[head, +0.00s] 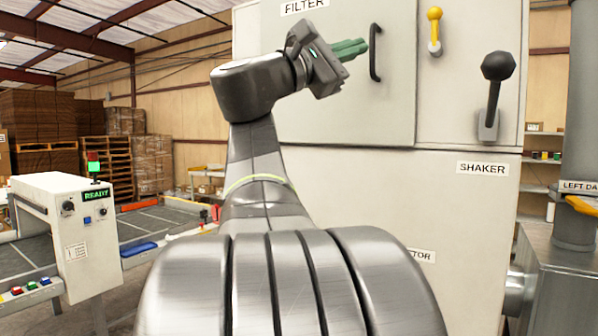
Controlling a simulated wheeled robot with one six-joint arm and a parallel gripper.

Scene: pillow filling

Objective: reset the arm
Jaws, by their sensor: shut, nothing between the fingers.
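My arm rises from the bottom middle of the head view and bends at the top. My gripper (358,48) is at its end, in front of the upper cabinet door. Its green fingers are together with nothing held, and they point right toward the black door handle (375,52). The fingertips look close to the handle in the picture, but I cannot tell whether they touch it.
A large grey cabinet (350,190) marked FILTER and SHAKER stands close ahead. It carries a yellow-knobbed lever (435,30) and a black-knobbed lever (493,95). At left is a white control box (75,240) with a READY display. Pallets (105,160) stand behind.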

